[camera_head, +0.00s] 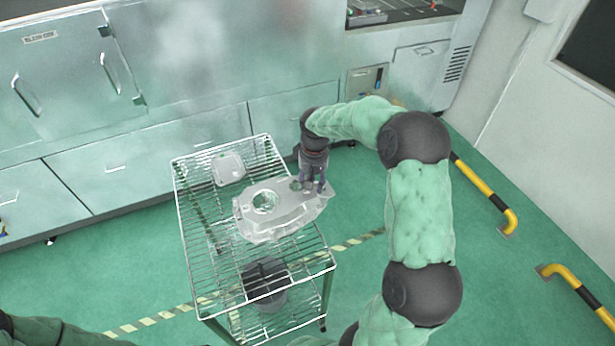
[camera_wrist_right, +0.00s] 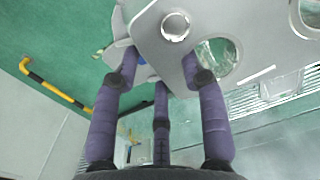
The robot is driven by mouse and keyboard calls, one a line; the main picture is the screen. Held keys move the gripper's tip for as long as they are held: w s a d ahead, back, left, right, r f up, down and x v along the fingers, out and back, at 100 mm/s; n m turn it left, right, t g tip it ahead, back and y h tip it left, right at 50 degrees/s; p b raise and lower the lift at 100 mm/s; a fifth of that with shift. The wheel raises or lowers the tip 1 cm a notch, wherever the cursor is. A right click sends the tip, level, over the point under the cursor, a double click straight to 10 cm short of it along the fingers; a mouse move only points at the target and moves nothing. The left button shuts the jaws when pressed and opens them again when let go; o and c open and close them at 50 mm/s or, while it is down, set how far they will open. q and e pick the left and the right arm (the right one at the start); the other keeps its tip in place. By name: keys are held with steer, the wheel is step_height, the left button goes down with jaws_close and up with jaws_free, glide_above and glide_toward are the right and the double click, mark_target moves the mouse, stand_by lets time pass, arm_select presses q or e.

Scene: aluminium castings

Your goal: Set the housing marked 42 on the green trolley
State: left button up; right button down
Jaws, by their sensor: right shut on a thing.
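A flat grey metal housing (camera_head: 280,207) with a large round hole is over the wire top of the trolley (camera_head: 193,238), which has green legs. My right gripper (camera_head: 313,187) is shut on the housing's right end from above. I cannot tell whether the housing touches the wire shelf. No number can be read on it. In the right wrist view the purple fingers (camera_wrist_right: 158,78) grip the edge of the housing (camera_wrist_right: 262,38), with its holes beside them. My left gripper is not in view.
A smaller light casting (camera_head: 229,169) lies on the trolley's far left part. A dark round thing (camera_head: 265,284) is on the lower shelf. Metal cabinets (camera_head: 150,160) stand behind. Yellow and black rails (camera_head: 485,195) are on the right. The near part of the top shelf is bare.

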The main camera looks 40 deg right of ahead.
mark_target(289, 209)
steer(key=a, duration=0.2)
steer(key=s+a+f, duration=0.1)
steer(key=a, duration=0.1)
steer(key=a+f, duration=0.1)
steer(key=a, duration=0.1)
steer(key=shift+s+f+b, duration=0.25)
steer(key=shift+b, duration=0.05)
steer(key=a+f, duration=0.2)
steer(key=s+a+f, duration=0.1)
steer(key=a+f, duration=0.1)
steer(key=f, duration=0.1)
steer(key=shift+s+b, duration=0.1)
steer(key=shift+b, duration=0.3)
steer(key=f, duration=0.1)
steer(key=a+f, duration=0.1)
steer(key=f, duration=0.1)
steer(key=shift+s+f+b, duration=0.1)
steer(key=shift+s+b, duration=0.05)
steer(key=shift+b, duration=0.15)
steer(key=shift+f, duration=0.5)
steer(key=c, duration=0.7)
jaws_free()
steer(key=shift+s, duration=0.1)
step_height(289, 209, up, 12)
steer(key=shift+d+p, duration=0.15)
steer(key=shift+p, duration=0.75)
